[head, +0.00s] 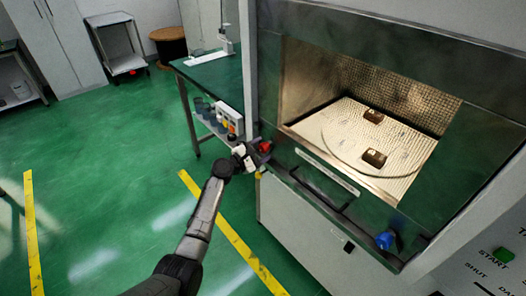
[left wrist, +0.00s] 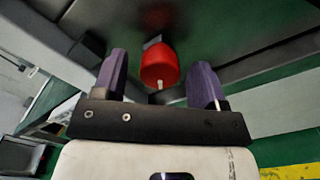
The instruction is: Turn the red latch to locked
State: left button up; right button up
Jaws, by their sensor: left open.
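The red latch (head: 265,147) is at the left end of the microwave generator's front, near the lower left corner of the open chamber. In the left wrist view the red latch (left wrist: 159,65) is a rounded red knob with a small pale mark at its lower edge. My left gripper (head: 253,155) is right at the latch, and its hand partly covers it in the head view. In the left wrist view its two purple fingers (left wrist: 159,82) are open, one on each side of the knob, with gaps showing on both sides. My right gripper is in neither view.
A blue knob (head: 386,240) sits at the right end of the same front edge. A green START button (head: 503,254) is at the far right. Two brown blocks lie on the chamber's plate (head: 335,135). A green-topped bench (head: 212,75) stands close behind my left gripper.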

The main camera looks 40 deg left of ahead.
pick_arm(q)
jog(key=shift+w+d, duration=0.1)
jog(key=shift+w, duration=0.5)
jog(key=c, duration=0.9)
jog(key=shift+c, duration=0.2)
